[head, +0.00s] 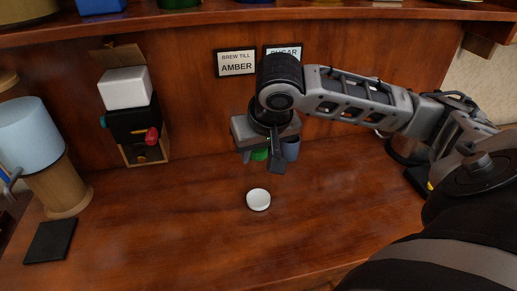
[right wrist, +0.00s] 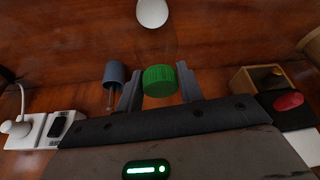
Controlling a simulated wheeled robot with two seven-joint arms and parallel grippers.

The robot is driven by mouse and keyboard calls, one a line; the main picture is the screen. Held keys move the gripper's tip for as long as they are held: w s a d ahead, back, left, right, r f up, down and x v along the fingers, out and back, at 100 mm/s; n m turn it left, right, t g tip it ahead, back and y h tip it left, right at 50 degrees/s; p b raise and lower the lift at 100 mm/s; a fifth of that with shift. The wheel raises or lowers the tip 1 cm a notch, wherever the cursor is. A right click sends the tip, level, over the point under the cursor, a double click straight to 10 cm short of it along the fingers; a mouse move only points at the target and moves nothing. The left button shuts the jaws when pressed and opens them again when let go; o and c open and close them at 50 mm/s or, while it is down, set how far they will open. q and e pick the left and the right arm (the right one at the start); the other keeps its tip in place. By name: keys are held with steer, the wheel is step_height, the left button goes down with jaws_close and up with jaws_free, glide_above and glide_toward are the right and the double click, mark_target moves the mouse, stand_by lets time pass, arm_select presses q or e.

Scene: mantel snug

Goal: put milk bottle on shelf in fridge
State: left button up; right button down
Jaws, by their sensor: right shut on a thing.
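My right gripper (head: 264,155) points down over the wooden counter, in front of the back panel. In the right wrist view its two fingers stand either side of a green cap (right wrist: 158,80), and the gripper is shut on it. I take this to be the milk bottle's cap; the bottle's body is not clearly visible. In the head view only a bit of green (head: 260,154) shows under the gripper. No fridge or fridge shelf is in view. My left gripper is not in view.
A blue-shaded lamp (head: 32,128), a dark pad (head: 50,241) and stacked boxes (head: 133,122) are at left. A ledge (head: 200,20) runs above. The front middle is clear.

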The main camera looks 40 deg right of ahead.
steer(key=c, duration=0.9)
jaws_free()
